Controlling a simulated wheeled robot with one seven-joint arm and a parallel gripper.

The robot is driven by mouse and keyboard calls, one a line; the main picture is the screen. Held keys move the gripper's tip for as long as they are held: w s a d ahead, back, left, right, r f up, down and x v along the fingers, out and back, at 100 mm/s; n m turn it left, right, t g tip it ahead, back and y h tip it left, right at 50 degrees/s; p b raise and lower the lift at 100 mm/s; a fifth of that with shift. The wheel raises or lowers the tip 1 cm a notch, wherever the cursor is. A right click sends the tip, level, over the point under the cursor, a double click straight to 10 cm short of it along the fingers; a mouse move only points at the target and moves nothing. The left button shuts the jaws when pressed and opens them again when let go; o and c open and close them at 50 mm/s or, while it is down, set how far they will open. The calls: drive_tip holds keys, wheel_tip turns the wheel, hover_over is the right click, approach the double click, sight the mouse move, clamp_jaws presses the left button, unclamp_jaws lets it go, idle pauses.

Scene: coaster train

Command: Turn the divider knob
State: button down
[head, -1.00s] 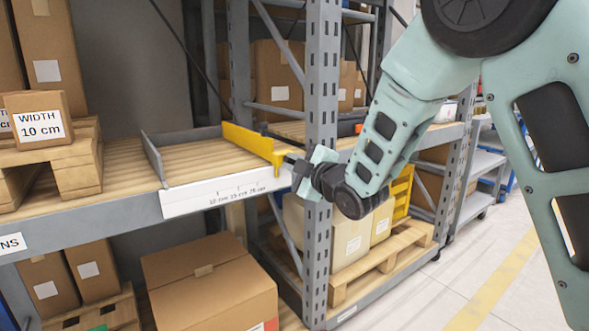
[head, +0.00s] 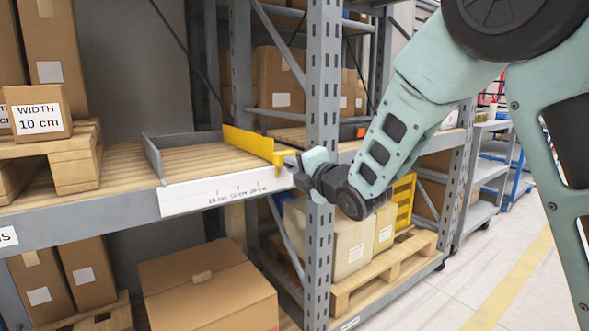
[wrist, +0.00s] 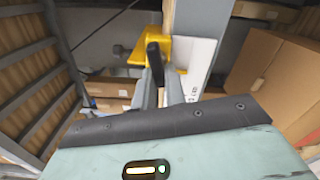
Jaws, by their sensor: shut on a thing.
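The yellow divider (head: 250,141) stands at the right end of the shelf bay, with a yellow bracket at its front edge. The bracket (wrist: 150,50) also shows at the top of the wrist view. The dark divider knob (wrist: 154,58) projects from the bracket toward me. My gripper (head: 292,162) is at the bracket's front, beside the rack post. In the wrist view my gripper (wrist: 160,75) has its two grey fingers shut on the knob. In the head view the knob is mostly hidden by the fingers.
A white scale strip (head: 225,193) with centimetre marks runs along the shelf front. A grey divider (head: 153,158) stands at the left. A perforated rack post (head: 322,100) is close behind my gripper. A box marked WIDTH 10 cm (head: 38,98) sits on a pallet.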

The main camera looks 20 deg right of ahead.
drive_tip(key=shift+r+n, duration=0.1)
drive_tip(key=shift+n, duration=0.2)
idle(0.4)
drive_tip(key=c, duration=1.4)
unclamp_jaws()
drive_tip(key=shift+w, duration=0.1)
drive_tip(key=shift+c, duration=0.2)
drive_tip(key=b+v, duration=0.8)
drive_tip(key=v, duration=0.9)
drive_tip(key=shift+s, duration=0.2)
